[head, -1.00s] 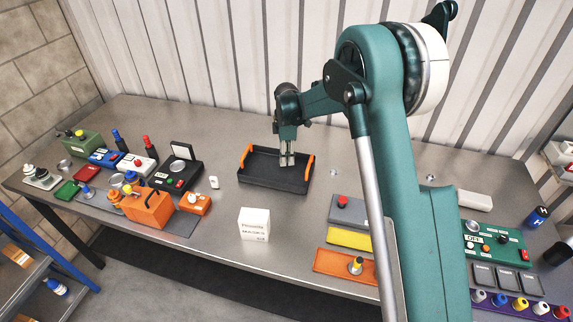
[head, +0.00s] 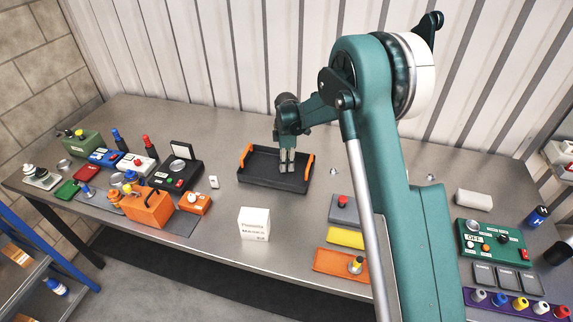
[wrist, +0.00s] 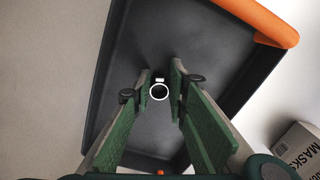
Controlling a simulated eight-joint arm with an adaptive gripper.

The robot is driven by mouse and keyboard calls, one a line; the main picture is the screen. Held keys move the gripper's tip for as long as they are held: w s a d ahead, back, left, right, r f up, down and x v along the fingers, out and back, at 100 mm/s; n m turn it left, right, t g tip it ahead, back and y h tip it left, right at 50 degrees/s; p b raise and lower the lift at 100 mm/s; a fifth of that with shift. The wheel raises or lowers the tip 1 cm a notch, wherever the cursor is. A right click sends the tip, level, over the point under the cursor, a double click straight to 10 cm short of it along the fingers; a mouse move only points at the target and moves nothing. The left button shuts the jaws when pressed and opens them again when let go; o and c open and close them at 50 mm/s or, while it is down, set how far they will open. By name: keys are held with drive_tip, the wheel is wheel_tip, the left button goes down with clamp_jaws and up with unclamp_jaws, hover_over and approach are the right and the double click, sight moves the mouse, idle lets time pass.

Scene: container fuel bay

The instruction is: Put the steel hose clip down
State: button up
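The steel hose clip (wrist: 159,92) shows in the wrist view as a small bright ring with a small tab, over the dark floor of the black tray. My gripper (wrist: 161,84) has its two green-padded fingers on either side of the clip. A gap shows between the fingertips, clearest on the ring's right, so the fingers look open around it. In the head view my gripper (head: 287,170) points down inside the black tray (head: 262,182) with orange handles. The clip cannot be made out there.
A white labelled box (head: 254,224) stands in front of the tray. An orange toolbox (head: 148,208) and several devices crowd the left. A grey block with a red button (head: 343,210) and a green panel (head: 492,241) are on the right. Bare table surrounds the tray.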

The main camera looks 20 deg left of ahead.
drive_tip(key=o, duration=0.4)
drive_tip(key=shift+r, duration=0.15)
wheel_tip(320, 180, up, 12)
idle(0.7)
idle(0.6)
